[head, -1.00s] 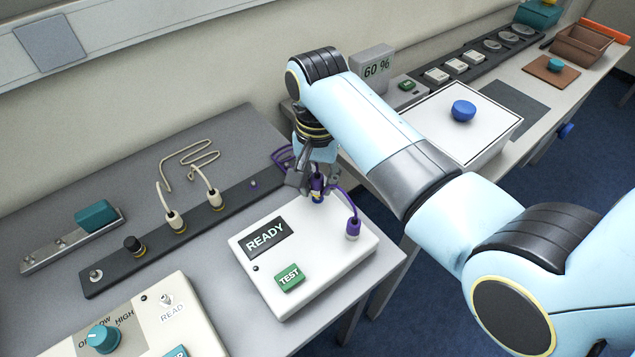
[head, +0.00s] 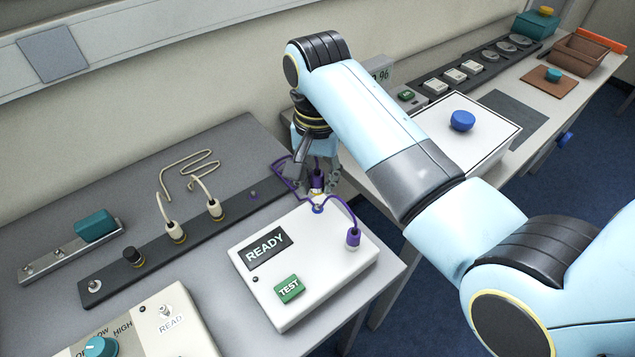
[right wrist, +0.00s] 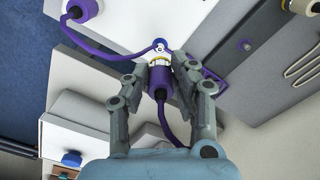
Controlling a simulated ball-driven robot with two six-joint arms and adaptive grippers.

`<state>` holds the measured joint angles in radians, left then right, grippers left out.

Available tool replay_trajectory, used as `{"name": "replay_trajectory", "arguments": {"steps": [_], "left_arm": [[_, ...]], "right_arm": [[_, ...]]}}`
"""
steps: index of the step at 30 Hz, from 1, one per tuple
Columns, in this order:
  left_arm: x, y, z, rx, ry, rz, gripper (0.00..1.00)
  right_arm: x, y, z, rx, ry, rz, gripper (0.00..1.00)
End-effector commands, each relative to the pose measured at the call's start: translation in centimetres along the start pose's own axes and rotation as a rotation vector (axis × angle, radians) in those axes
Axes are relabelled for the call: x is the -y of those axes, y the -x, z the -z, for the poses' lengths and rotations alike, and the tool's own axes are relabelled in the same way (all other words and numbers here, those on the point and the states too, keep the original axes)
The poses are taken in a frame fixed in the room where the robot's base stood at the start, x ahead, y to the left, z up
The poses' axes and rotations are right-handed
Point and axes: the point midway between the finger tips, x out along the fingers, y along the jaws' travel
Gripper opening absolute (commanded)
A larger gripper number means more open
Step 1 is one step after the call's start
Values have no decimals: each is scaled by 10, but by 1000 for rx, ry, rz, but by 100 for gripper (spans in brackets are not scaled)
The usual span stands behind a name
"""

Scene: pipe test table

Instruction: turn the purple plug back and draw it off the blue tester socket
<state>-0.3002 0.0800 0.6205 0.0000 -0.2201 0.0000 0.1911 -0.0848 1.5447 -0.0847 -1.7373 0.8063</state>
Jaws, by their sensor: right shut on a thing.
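My right gripper (head: 318,178) is shut on the purple plug (head: 317,181), with a finger on each side of it. In the right wrist view, the fingers close on the purple plug body (right wrist: 160,82), and its pale end with a yellow ring faces the tester. The blue tester socket (head: 318,209) is bare on the top face of the white tester box (head: 345,268). It also shows in the right wrist view (right wrist: 160,45). The plug is just above the socket, apart from it. My left gripper is out of view.
A second purple plug (head: 353,238) stands on the box, joined to a purple cable (head: 338,203). A dark rail (head: 195,230) with cream plugs lies at left. A white case with a blue knob (head: 462,120) is beyond my right arm.

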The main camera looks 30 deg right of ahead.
Motion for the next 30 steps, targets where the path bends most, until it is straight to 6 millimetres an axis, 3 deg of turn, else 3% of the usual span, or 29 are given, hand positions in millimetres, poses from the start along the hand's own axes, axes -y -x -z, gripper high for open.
{"name": "replay_trajectory", "arguments": {"steps": [13,30], "left_arm": [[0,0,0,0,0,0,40],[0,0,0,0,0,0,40]], "right_arm": [[0,28,0,-1,0,1,0],[0,30,0,0,0,1,0]]}}
